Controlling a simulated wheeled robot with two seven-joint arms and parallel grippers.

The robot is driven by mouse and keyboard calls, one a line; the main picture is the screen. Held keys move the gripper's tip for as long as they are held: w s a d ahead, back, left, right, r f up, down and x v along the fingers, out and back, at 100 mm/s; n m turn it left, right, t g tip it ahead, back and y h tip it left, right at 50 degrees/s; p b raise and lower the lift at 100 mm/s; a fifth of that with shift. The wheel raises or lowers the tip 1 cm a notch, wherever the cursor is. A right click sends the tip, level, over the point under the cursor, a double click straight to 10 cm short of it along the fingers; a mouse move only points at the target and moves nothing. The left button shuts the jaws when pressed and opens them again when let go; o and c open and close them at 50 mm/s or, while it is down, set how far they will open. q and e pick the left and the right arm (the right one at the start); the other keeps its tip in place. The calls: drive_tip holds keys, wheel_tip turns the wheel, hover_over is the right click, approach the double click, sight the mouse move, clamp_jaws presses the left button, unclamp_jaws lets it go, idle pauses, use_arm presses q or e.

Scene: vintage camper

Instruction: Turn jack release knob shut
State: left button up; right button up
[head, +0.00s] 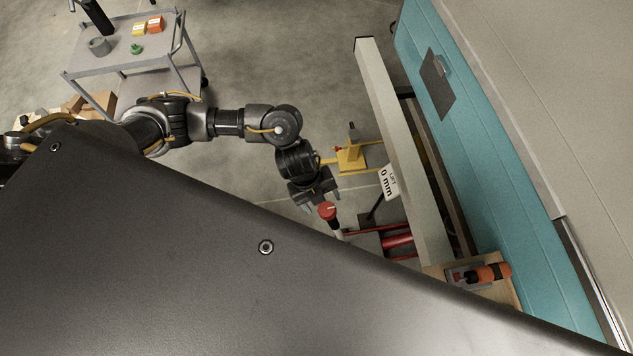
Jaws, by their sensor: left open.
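The red knob (327,210) shows in the head view just below my left gripper, on top of a short post beside the red jack (398,243). A small pale mark shows on the knob's top. My left gripper (322,206) points down at the knob with its fingers apart. One finger is left of the knob and the other is at its upper right. I cannot tell whether they touch it. The lower part of the jack is hidden by my own dark body. My right gripper is not in view.
A long pale beam (405,150) and the teal camper side (480,130) stand to the right. A white sign (389,182) reads "LIFT 0 mm". A yellow stand (350,157) is behind the gripper. A grey cart (120,55) stands upper left. An orange tool (490,272) lies lower right.

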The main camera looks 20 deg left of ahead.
use_arm(q)
drive_tip(key=v, duration=0.6)
drive_tip(key=shift+s, duration=0.1)
idle(0.4)
